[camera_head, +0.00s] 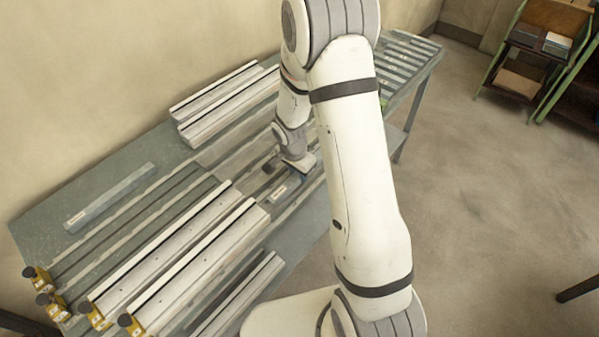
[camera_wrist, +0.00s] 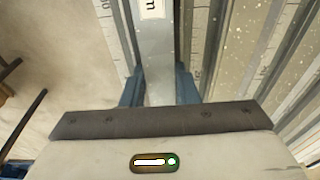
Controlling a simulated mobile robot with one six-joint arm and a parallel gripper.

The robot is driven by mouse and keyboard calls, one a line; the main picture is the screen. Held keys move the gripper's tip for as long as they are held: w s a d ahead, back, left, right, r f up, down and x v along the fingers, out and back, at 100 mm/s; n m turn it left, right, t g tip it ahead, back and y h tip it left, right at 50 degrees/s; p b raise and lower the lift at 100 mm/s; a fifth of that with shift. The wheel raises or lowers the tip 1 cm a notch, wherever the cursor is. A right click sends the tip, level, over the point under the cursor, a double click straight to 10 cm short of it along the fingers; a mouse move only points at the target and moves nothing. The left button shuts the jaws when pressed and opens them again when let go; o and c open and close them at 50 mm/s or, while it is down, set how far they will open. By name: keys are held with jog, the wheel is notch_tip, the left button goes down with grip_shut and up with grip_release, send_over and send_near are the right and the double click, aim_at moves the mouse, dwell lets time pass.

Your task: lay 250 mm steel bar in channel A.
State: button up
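A grey steel bar with a white label (camera_wrist: 157,50) lies between the blue fingers of my gripper (camera_wrist: 159,88) in the wrist view. Both fingers appear to touch its sides. Only "m" can be read on the label, so its length is not readable. In the head view the labelled end of this bar (camera_head: 281,192) shows beside my gripper (camera_head: 292,173), low over the bench; my arm hides the rest. Long grooves (camera_head: 150,207) run along the bench (camera_head: 45,215); no channel letter is legible. Whether the bar touches a surface below is unclear.
Another labelled grey bar (camera_head: 110,197) lies at the bench's left. Pale metal profiles lie at the back (camera_head: 215,100) and front (camera_head: 185,245). Several yellow clamps with black knobs (camera_head: 48,303) stand at the left end. A green-framed shelf (camera_head: 540,50) stands far right. The floor between is clear.

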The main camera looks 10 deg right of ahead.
aim_at(294, 178)
jog(key=shift+o, duration=1.3)
jog(key=shift+s+f, duration=0.4)
jog(key=shift+f, duration=0.05)
jog(key=shift+o, duration=0.4)
jog(key=p, duration=0.1)
jog(key=r+p, duration=0.1)
jog(key=shift+w+r+p, duration=0.2)
jog(key=shift+r+p, duration=0.1)
jog(key=shift+p, duration=0.1)
notch_tip(294, 178, up, 12)
jog(key=a+b, duration=0.1)
jog(key=b, duration=0.1)
jog(key=s+r+n+t, duration=0.1)
jog(key=s+r+n, duration=0.4)
jog(key=s+r, duration=0.3)
jog(key=s+d+r+n+t+y, duration=0.1)
jog(key=s+r+n, duration=0.4)
jog(key=s, duration=0.8)
jog(key=shift+s+d+r+n, duration=0.25)
jog(key=shift+r+n, duration=0.15)
jog(key=shift+r, duration=1)
